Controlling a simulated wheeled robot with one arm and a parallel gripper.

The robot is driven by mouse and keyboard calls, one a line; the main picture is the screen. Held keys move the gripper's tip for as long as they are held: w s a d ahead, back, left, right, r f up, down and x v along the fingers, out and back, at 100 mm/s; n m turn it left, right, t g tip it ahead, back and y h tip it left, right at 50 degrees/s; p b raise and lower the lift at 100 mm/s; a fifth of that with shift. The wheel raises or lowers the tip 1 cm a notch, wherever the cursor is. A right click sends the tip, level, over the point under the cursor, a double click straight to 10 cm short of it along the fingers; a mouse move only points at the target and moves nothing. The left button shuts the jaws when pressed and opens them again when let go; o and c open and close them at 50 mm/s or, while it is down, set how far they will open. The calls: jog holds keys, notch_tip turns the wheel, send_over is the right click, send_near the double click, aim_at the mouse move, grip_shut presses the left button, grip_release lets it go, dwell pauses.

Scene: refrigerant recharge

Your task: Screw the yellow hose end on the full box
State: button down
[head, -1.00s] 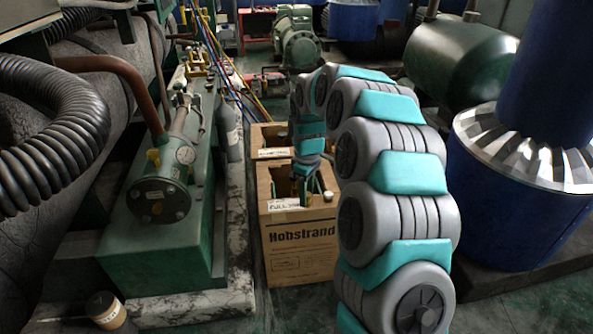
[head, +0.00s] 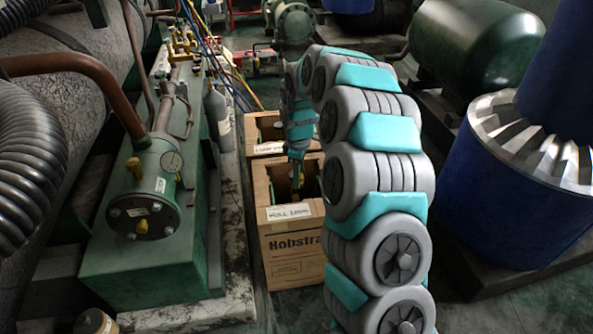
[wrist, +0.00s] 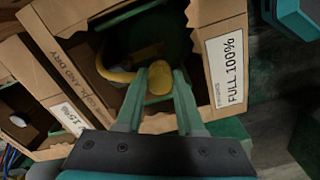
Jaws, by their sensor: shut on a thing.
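The full box (head: 296,245) is an open cardboard box with a "FULL 100%" label, at the front in the head view. In the wrist view the same full box (wrist: 228,72) shows its label at the right. My gripper (wrist: 160,75) is shut on the yellow hose end (wrist: 160,82), over the box's opening. The yellow hose (wrist: 115,75) curves off to the left of it. A dark green cylinder top (wrist: 160,35) shows inside the box. In the head view my gripper (head: 297,185) points down into the box. I cannot tell whether the hose end touches the cylinder's valve.
A second open box (head: 262,130) stands right behind the full one; its label reads 15% in the wrist view (wrist: 68,118). A green machine (head: 150,235) on a stone plinth stands to the left. A blue tank (head: 515,200) stands at the right. Coloured hoses (head: 225,65) run behind.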

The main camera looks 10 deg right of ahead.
jog(key=shift+w+f, duration=0.1)
jog(key=shift+f, duration=0.45)
jog(key=shift+f+b, duration=0.55)
jog(key=shift+f, duration=2.35)
jog(key=shift+f+b, duration=0.35)
jog(key=shift+f, duration=0.65)
jog(key=m, duration=0.3)
jog(key=shift+m+b, duration=0.3)
jog(key=shift+b, duration=0.1)
jog(key=m, duration=0.2)
jog(key=shift+f+m+b, duration=0.1)
jog(key=shift+m+b, duration=0.2)
jog(key=shift+m, duration=0.5)
